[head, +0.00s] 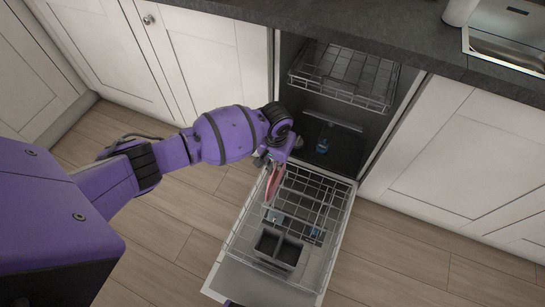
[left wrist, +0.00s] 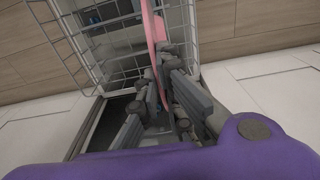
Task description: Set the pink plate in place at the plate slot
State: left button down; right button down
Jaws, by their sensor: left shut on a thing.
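My left gripper (head: 268,160) reaches in from the left over the dishwasher's pulled-out lower rack (head: 325,197). It is shut on the pink plate (head: 274,183), which stands on edge, seen nearly edge-on, at the rack's left side near the back. In the left wrist view the pink plate (left wrist: 153,35) runs up from between the fingers (left wrist: 160,95), with rack wires behind and beside it. I cannot tell whether the plate touches the rack. The plate slot is not clearly distinguishable among the wires.
A dark two-part cutlery basket (head: 278,249) sits at the front of the lower rack. The upper rack (head: 345,75) is partly out above. The open door (head: 262,290) lies below the rack. White cabinets (head: 455,160) flank the dishwasher.

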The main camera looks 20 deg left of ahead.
aim_at(277, 174)
pick_arm(q)
notch_tip(277, 174, down, 6)
jog(key=b, duration=0.3)
jog(key=shift+f, duration=0.1)
jog(key=shift+d+f, duration=0.1)
jog(key=shift+f, duration=0.65)
jog(key=shift+w+f+b, duration=0.1)
jog(key=shift+f+b, duration=0.85)
jog(key=shift+f, duration=0.25)
jog(key=c, duration=1.9)
grip_release()
jog(key=shift+o, duration=0.2)
jog(key=shift+r, duration=0.1)
jog(key=r, duration=1.1)
jog(key=shift+s+r, duration=0.4)
